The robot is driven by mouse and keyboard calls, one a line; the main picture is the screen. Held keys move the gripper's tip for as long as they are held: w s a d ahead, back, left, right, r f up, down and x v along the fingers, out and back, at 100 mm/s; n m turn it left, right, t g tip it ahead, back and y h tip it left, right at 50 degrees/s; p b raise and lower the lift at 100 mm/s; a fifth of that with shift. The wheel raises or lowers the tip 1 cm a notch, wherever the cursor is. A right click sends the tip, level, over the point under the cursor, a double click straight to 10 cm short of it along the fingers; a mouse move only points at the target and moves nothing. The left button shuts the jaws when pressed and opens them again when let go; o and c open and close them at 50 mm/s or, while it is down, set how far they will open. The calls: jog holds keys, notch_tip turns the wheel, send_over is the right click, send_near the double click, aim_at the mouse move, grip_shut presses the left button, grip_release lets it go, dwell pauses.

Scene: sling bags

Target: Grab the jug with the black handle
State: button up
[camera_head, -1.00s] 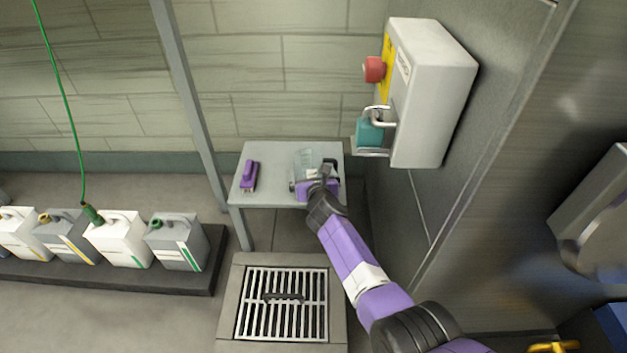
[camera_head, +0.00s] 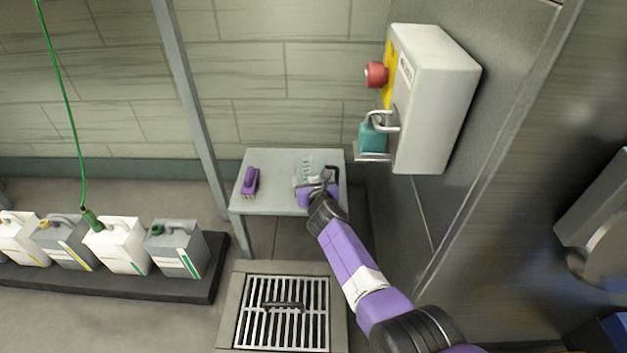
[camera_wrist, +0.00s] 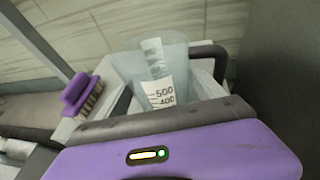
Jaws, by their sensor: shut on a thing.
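The jug (camera_head: 308,168) is clear, with a white scale that reads 500 and 400 in the wrist view (camera_wrist: 155,72). It stands on the small grey table in the head view. Its black handle (camera_wrist: 212,52) is on the right side in the wrist view. My purple gripper (camera_head: 318,190) is at the near side of the jug and shut on it. The gripper body hides the jug's lower part, and the exact contact of the fingers is hidden.
A purple brush (camera_head: 250,182) lies on the grey table (camera_head: 265,208) left of the jug. A wall box (camera_head: 435,95) with a red button and a teal padlock (camera_head: 372,137) is up to the right. Several canisters (camera_head: 118,245) stand at left. A floor grate (camera_head: 285,310) lies in front.

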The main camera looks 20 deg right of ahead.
notch_tip(320, 180, up, 10)
jog(key=p, duration=0.9)
